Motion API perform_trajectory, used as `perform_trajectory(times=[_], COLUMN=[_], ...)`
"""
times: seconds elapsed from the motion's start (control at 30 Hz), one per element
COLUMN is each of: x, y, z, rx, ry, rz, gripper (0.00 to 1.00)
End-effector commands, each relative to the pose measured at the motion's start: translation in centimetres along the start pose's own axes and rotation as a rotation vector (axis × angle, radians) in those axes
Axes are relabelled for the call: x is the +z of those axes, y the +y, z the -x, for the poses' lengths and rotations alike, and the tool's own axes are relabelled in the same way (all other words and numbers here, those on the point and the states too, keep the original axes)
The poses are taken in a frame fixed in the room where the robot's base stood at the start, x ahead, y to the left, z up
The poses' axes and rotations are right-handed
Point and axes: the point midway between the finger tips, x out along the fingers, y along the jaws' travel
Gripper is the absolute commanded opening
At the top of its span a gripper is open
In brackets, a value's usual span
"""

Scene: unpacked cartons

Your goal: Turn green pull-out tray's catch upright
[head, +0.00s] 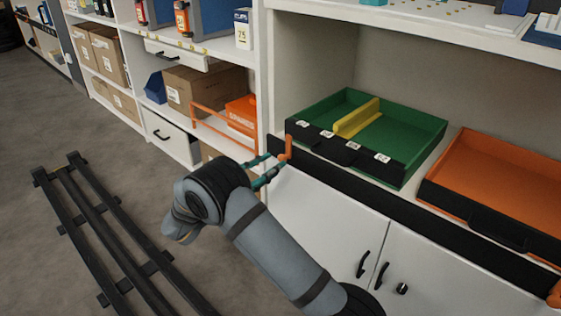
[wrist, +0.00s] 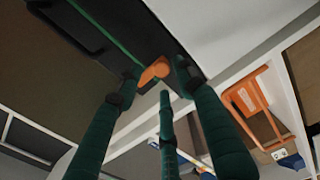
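The green pull-out tray (head: 412,127) sits on the shelf at the right, with a yellow divider (head: 357,118) inside and a black front edge with white labels. An orange catch (head: 288,147) is at the left end of the black rail below the tray. In the head view its upper part stands roughly upright and its lower end bends left. My gripper (head: 268,168) is at the catch. In the wrist view the catch (wrist: 155,72) lies between my dark green fingers (wrist: 158,80), which are spread with small gaps visible. I cannot tell whether any finger touches it.
An orange tray (head: 500,180) stands right of the green one, with another orange catch (head: 555,293) at the rail's far right end. White cabinet doors (head: 325,220) with black handles are below. An orange wire frame (head: 222,125) is at the left. Black floor rails (head: 105,235) lie left of my arm.

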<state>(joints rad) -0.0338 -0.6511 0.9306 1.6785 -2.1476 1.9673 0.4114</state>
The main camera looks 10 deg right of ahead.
Motion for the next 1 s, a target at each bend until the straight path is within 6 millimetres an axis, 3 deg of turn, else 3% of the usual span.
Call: perform_trajectory(times=[0.2, 0.4, 0.8, 1.0], x=[0.0, 0.1, 0.1, 0.1], y=[0.0, 0.0, 0.0, 0.0], z=[4.3, 6.2, 6.3, 4.4], rx=[0.0, 0.0, 0.0, 0.0], ry=[0.001, -0.003, -0.003, -0.005], rz=[0.001, 0.001, 0.001, 0.001], gripper=[0.38, 0.38, 0.38, 0.38])
